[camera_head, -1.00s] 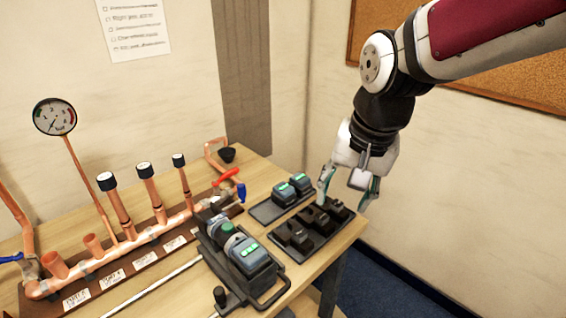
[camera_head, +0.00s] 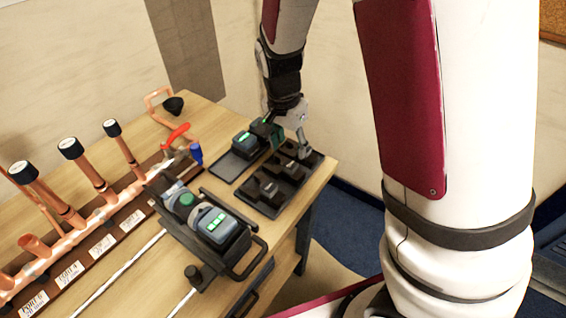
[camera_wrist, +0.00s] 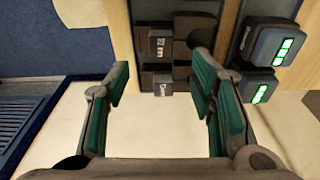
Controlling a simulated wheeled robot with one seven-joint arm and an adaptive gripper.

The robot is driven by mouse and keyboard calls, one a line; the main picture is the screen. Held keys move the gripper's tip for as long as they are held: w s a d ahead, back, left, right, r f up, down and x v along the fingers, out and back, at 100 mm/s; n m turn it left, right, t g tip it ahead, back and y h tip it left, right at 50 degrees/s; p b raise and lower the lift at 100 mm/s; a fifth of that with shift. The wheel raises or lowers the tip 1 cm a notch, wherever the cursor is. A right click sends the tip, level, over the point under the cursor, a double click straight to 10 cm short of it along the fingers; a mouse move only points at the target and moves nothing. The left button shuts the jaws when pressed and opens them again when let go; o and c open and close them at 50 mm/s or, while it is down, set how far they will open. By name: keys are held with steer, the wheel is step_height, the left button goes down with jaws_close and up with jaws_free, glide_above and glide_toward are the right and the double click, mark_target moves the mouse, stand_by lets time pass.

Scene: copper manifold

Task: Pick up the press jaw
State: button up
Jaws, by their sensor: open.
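Dark press jaws stand in a black tray (camera_head: 297,188) near the table's right edge. The nearer jaw (camera_head: 266,189) shows clear of my gripper; those farther back are partly hidden by it. In the wrist view one jaw (camera_wrist: 160,42) carries a white label that seems to read "22 m", and another labelled jaw (camera_wrist: 161,86) lies below it. My gripper (camera_head: 284,138) is low over the far part of the tray, fingers pointing down. In the wrist view it (camera_wrist: 162,80) is open, its green-padded fingers either side of the labelled jaws. I cannot tell whether it touches them.
Battery packs (camera_wrist: 270,42) with green lights stand beside the jaws, close to one finger. Their tray (camera_head: 229,168) is left of the jaw tray. The press tool (camera_head: 214,222) lies in front. The copper manifold (camera_head: 100,215) with its gauge ports fills the table's left.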

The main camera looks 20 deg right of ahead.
mark_target(290, 164)
steer(key=shift+w+d+f, duration=0.1)
steer(key=shift+d+f, duration=0.05)
steer(key=shift+f, duration=1.75)
steer(key=shift+w+d+f, duration=0.1)
steer(key=shift+f, duration=1.75)
jaws_close()
